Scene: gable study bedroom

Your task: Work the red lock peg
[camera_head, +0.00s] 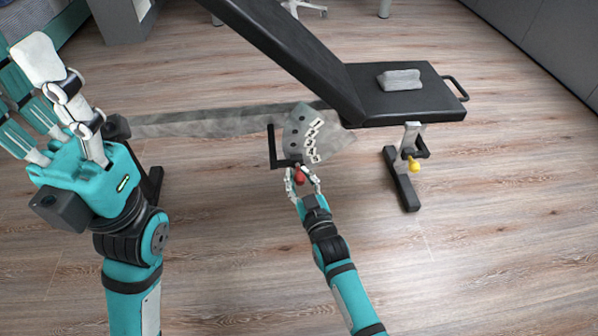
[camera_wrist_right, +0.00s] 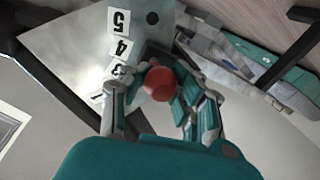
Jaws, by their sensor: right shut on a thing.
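The red lock peg (camera_head: 299,176) sits at the lower end of a black bracket (camera_head: 272,148) beside the bench's grey numbered plate (camera_head: 297,122). My right gripper (camera_head: 303,183) is shut on the peg's red knob. In the right wrist view the round red knob (camera_wrist_right: 159,84) lies between the fingers of my right gripper (camera_wrist_right: 160,95), just below the plate (camera_wrist_right: 85,45) with number labels 5 and 4. A third label is partly covered. My left gripper (camera_head: 62,85) is raised at the left, away from the bench, with its fingers spread and nothing seen in it.
The black weight bench (camera_head: 420,103) has a tilted backrest (camera_head: 290,50), with a grey folded cloth (camera_head: 399,79) on its seat. A yellow knob (camera_head: 414,165) is on the right leg. Open wooden floor (camera_head: 480,240) lies in front.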

